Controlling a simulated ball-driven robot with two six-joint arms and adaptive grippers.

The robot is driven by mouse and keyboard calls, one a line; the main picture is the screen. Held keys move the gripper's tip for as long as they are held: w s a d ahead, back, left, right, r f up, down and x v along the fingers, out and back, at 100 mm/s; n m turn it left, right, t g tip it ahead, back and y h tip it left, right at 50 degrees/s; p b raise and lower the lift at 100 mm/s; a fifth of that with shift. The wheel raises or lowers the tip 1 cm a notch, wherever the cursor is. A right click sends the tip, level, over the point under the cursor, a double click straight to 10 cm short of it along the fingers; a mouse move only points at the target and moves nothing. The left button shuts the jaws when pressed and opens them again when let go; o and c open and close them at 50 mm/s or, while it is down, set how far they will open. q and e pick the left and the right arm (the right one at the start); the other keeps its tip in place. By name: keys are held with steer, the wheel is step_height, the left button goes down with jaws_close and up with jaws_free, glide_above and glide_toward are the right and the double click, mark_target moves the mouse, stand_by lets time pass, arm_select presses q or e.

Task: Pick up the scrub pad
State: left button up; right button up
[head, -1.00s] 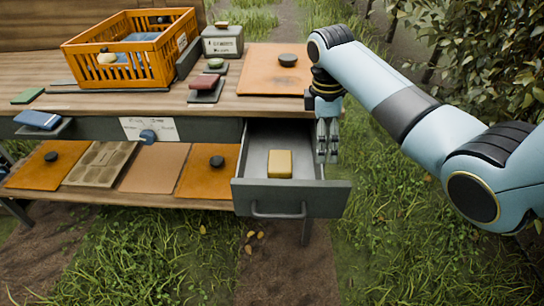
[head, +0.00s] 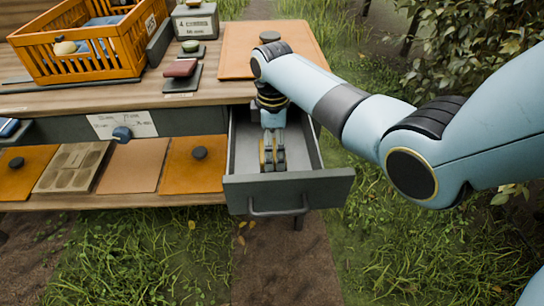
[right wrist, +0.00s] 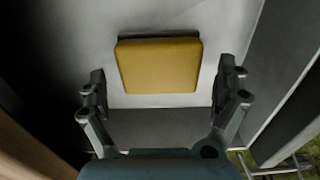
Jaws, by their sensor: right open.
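The scrub pad is a yellow block with a dark layer along one edge. It lies on the floor of the open drawer (head: 240,198), and in the right wrist view the scrub pad (right wrist: 158,66) shows whole. My right gripper (head: 272,162) is inside the drawer, pointing down, and hides most of the pad in the head view. In the right wrist view the right gripper (right wrist: 164,88) is open, with one finger on each side of the pad and clear gaps between. My left gripper is out of view.
The drawer walls stand close around my right gripper. A lower shelf holds several boards (head: 133,165).

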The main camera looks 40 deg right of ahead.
step_height(320, 180, down, 3)
steer(key=shift+r, duration=0.15)
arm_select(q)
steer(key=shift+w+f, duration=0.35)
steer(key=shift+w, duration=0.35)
arm_select(e)
steer(key=c, duration=0.4)
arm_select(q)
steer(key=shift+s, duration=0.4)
arm_select(e)
steer(key=c, duration=0.6)
steer(key=shift+o, duration=0.2)
steer(key=shift+r, duration=0.1)
step_height(320, 180, up, 10)
steer(key=shift+f+p, duration=0.1)
steer(key=shift+p, duration=1.05)
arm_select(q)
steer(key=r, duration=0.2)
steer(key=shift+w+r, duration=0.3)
